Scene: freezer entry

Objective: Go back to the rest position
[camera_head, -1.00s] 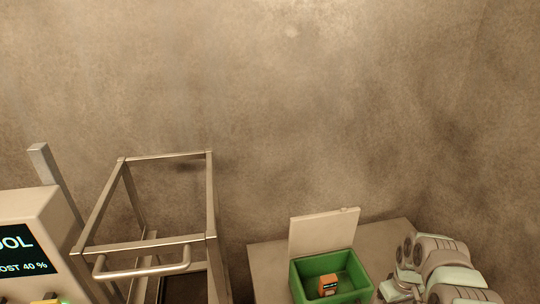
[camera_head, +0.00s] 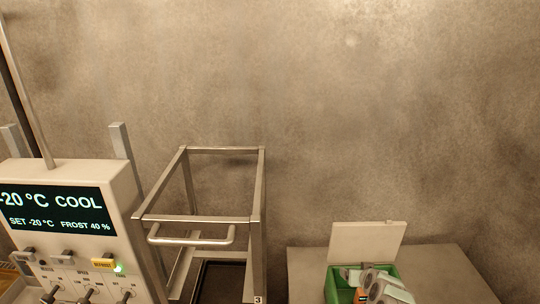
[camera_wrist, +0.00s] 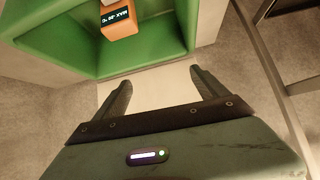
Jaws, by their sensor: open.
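My gripper (camera_wrist: 160,95) is open and empty in the wrist view, its two dark fingers spread apart. Ahead of it is a green box (camera_wrist: 72,47), and inside that sits an orange device (camera_wrist: 118,24) with a small dark display reading "MAX" and a temperature. In the head view my arm reaches in over the green box (camera_head: 331,284) at the lower right and hides part of it. The orange device (camera_head: 361,295) shows there only as a small patch beside my arm. My fingertips cannot be made out in the head view.
A control panel (camera_head: 115,190) at left reads -20 °C COOL, with switches and a green light. A metal frame cart (camera_head: 200,218) stands between it and the box. A pale raised lid (camera_head: 366,243) stands behind the box on a grey table (camera_head: 455,275).

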